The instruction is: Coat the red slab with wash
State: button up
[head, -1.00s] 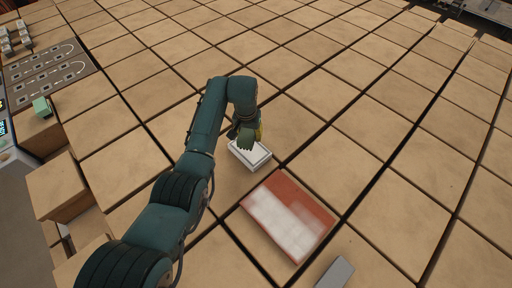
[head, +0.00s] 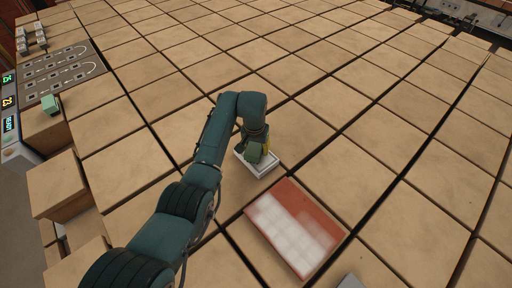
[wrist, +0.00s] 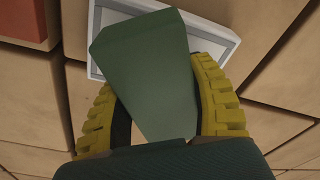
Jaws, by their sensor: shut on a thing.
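The red slab (head: 318,216) lies flat on the tan blocks, below and right of my gripper in the head view. A patchy white coat (head: 288,231) covers much of its left and lower part; a strip along its upper right side is bare red. A red corner of it shows in the wrist view (wrist: 22,22). My gripper (head: 263,148) is shut on a dark green tapered tool (wrist: 148,75), with a yellow finger on each side. The tool is over a shallow white tray (head: 262,172), whose rim shows behind it (wrist: 228,38). Whether the tool's end touches the tray is hidden.
Tan blocks with dark gaps between them make up the surface, mostly clear to the right and back. At the left are a small light green block (head: 50,104), a grey marked panel (head: 57,73) and a console with lit displays (head: 10,125). A grey piece (head: 350,282) is cut off at the bottom.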

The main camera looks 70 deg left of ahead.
jog(key=shift+f, duration=0.7)
dwell(1.5)
notch_tip(320, 180, up, 7)
jog(key=p, duration=0.6)
jog(key=shift+r, duration=0.2)
jog(key=shift+f, duration=0.1)
